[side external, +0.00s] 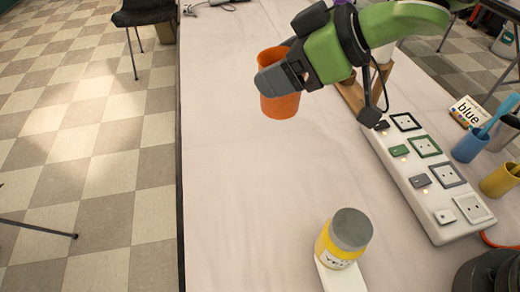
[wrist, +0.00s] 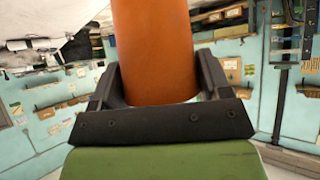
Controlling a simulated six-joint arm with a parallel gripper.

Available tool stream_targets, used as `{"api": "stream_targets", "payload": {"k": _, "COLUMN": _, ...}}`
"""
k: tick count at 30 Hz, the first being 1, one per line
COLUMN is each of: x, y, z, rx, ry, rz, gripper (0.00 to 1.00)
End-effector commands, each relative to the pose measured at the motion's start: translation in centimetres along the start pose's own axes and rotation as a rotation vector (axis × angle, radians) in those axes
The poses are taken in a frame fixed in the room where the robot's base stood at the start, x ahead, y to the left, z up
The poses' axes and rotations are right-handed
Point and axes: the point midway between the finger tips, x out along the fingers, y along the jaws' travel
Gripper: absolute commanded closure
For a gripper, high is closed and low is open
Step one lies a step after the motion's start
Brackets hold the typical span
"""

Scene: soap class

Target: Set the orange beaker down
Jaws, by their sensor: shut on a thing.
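The orange beaker (side external: 281,104) is upright or nearly so at the top middle of the side external view. My gripper (side external: 272,78) is shut around it, with a dark finger across its near side. In the wrist view the beaker (wrist: 153,55) stands between the two dark fingers of my gripper (wrist: 155,85). Part of the beaker is hidden behind the finger. It appears to be above the pale table, but I cannot tell exactly how high its base is.
A yellow jar with a grey lid (side external: 343,236) stands on a white strip at the front. A white socket strip (side external: 430,185) runs along the right. A blue cup (side external: 467,148) and a yellow cup (side external: 497,181) stand beyond it. The table (side external: 235,190) is clear at left.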

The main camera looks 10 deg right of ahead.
Motion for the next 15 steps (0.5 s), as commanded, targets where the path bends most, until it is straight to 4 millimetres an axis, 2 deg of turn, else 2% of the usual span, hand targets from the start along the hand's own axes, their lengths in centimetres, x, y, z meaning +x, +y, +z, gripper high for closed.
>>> {"api": "stream_targets", "payload": {"k": 1, "x": 1.1, "y": -1.6, "z": 0.7, "rx": -0.042, "ry": -0.006, "rz": -0.060, "gripper": 0.52}}
{"api": "stream_targets", "payload": {"k": 3, "x": 2.1, "y": -3.3, "z": 1.5, "rx": -0.094, "ry": -0.005, "rz": -0.129, "gripper": 0.52}}
{"api": "stream_targets", "payload": {"k": 6, "x": 2.9, "y": -5.0, "z": 2.4, "rx": -0.144, "ry": -0.002, "rz": -0.196, "gripper": 0.52}}
{"api": "stream_targets", "payload": {"k": 10, "x": 4.0, "y": -5.9, "z": 3.8, "rx": -0.171, "ry": -0.002, "rz": -0.235, "gripper": 0.52}}
{"api": "stream_targets", "payload": {"k": 15, "x": 6.0, "y": -6.0, "z": 6.5, "rx": -0.174, "ry": -0.002, "rz": -0.237, "gripper": 0.52}}
